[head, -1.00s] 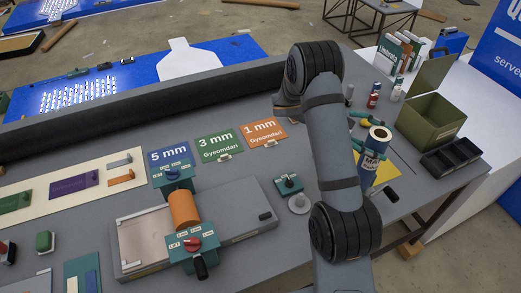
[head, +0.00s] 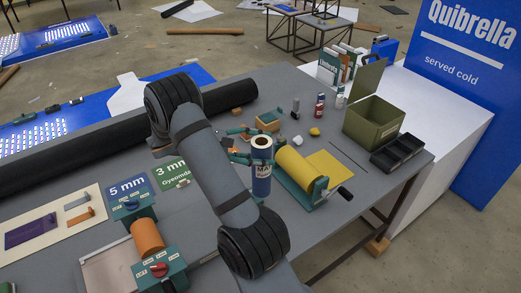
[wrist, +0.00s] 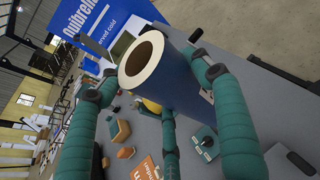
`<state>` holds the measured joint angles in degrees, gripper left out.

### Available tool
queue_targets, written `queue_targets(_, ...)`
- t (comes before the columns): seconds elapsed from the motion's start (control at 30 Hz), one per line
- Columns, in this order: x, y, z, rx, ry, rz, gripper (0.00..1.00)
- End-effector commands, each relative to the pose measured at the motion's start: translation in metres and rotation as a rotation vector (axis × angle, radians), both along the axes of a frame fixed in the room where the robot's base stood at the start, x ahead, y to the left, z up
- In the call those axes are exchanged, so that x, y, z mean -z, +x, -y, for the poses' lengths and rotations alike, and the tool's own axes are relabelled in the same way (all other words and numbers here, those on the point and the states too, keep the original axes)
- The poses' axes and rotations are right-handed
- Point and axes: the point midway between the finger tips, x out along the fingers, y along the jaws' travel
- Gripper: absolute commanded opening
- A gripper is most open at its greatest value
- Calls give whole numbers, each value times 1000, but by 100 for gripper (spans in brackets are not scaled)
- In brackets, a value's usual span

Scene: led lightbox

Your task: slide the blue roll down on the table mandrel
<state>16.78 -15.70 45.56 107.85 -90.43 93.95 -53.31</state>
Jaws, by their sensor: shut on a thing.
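The blue roll (head: 262,182) is upright, with a white top rim and an open core. It also shows large in the wrist view (wrist: 178,85). My gripper (head: 250,153) is shut on it near its upper part; in the wrist view the teal fingers (wrist: 152,68) stand on both sides of it. The roll appears above the grey table (head: 310,225), left of a yellow roll. The table mandrel is not visible now; my arm and the roll cover that part of the table. I cannot tell whether the roll's lower end touches anything.
A yellow roll (head: 297,168) on a teal stand with a crank (head: 345,193) is close on the right. An olive bin (head: 373,122) and black tray (head: 400,155) are farther right. An orange roll (head: 147,237) lies front left. Small cans (head: 319,106) stand behind.

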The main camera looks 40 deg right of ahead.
Motion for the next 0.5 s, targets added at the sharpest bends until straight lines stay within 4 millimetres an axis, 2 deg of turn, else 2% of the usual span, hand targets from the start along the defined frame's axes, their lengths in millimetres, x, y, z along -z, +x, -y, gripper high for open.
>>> queue_targets(0.5,50,-1,1,1,-2,-1,7)
